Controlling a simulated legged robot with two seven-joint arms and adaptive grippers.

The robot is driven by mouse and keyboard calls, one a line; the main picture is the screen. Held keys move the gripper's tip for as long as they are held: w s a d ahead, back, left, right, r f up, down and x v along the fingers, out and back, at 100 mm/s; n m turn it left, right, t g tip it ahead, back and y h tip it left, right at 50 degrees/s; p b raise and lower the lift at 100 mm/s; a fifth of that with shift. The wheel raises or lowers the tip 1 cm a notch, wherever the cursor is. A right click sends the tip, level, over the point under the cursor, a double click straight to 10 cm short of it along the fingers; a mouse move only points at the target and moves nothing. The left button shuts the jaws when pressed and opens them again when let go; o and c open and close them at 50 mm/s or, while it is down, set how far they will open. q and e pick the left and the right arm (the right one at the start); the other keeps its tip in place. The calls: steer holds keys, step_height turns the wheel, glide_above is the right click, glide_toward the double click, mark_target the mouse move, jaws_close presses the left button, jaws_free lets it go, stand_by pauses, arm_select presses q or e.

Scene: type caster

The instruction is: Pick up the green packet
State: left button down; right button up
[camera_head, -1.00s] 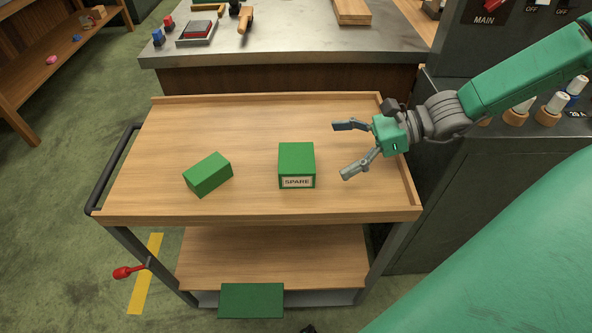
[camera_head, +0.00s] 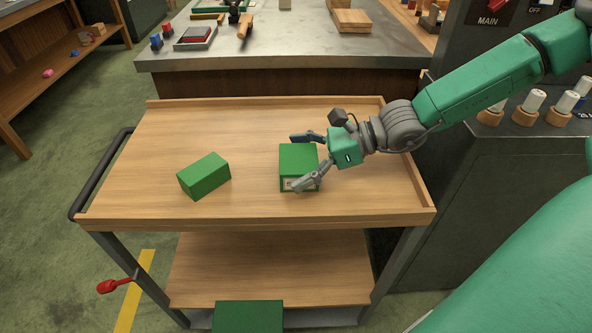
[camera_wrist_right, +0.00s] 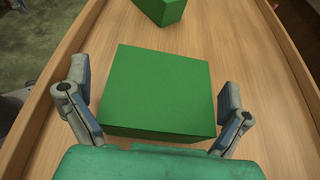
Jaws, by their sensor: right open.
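A green packet (camera_head: 298,158) with a pale label on its front sits on the right half of the cart's top; its label read SPARE earlier and is now partly hidden by a finger. A second green packet (camera_head: 204,176), turned at an angle, lies to its left with no label showing. My right gripper (camera_head: 305,161) is open, with its fingers on either side of the labelled packet. In the right wrist view this packet (camera_wrist_right: 160,90) lies between the open fingers, with gaps visible at both sides. The other packet (camera_wrist_right: 162,8) shows at the top edge. My left gripper is not in view.
The wooden cart top (camera_head: 150,140) has raised edges and is otherwise clear. A green box (camera_head: 248,315) is low at the cart's front. A metal bench (camera_head: 300,45) with tools stands behind, and a dark control cabinet (camera_head: 500,165) stands to the right.

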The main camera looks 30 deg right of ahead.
steer(key=shift+d+f, duration=0.1)
steer(key=shift+d, duration=0.5)
steer(key=c, duration=1.5)
steer(key=shift+c, duration=0.2)
